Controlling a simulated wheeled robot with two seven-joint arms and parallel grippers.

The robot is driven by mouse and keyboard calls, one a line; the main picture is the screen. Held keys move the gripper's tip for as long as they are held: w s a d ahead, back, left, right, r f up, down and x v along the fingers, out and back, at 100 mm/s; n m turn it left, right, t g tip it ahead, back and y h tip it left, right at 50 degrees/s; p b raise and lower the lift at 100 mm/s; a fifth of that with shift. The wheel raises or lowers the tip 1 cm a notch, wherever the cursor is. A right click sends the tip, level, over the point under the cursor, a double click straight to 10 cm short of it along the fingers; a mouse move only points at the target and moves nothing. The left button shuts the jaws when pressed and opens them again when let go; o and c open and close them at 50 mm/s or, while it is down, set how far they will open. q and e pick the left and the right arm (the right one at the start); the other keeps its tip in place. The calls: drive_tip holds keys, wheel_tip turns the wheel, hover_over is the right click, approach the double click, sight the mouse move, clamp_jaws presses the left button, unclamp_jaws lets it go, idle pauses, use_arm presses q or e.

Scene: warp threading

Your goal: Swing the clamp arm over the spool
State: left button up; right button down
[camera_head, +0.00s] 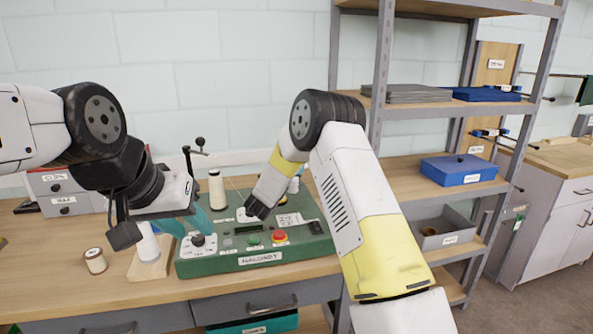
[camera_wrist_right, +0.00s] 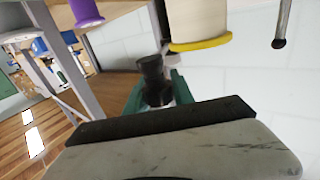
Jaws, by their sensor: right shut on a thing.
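A cream spool (camera_head: 217,191) stands upright on the green machine (camera_head: 262,271). In the right wrist view a cream spool with a yellow rim (camera_wrist_right: 198,18) is close by. Behind the spool in the head view is a dark bar with a black ball knob (camera_head: 200,142), perhaps the clamp arm; it is not over the spool. My left gripper (camera_head: 135,232) is low beside a white cone (camera_head: 148,246); its jaw opening is unclear. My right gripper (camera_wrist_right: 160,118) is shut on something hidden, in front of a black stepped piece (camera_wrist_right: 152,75).
The white cone stands on a wooden block (camera_head: 150,267). A small labelled spool (camera_head: 95,261) stands at left on the bench. Small grey drawers (camera_head: 62,190) are behind my left arm. A metal shelf (camera_head: 376,100) with a blue box (camera_head: 458,169) stands at right. The bench front is clear.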

drive_tip(key=shift+w+a+m+g+h, duration=0.15)
drive_tip(key=shift+a+m+g+h, duration=0.45)
drive_tip(key=shift+h, duration=0.4)
drive_tip(key=shift+r, duration=0.1)
drive_tip(key=c, duration=1.1)
unclamp_jaws()
drive_tip(key=shift+d, duration=0.1)
drive_tip(key=v, duration=0.7)
drive_tip(key=shift+s+a, duration=0.25)
drive_tip(key=shift+s, duration=0.05)
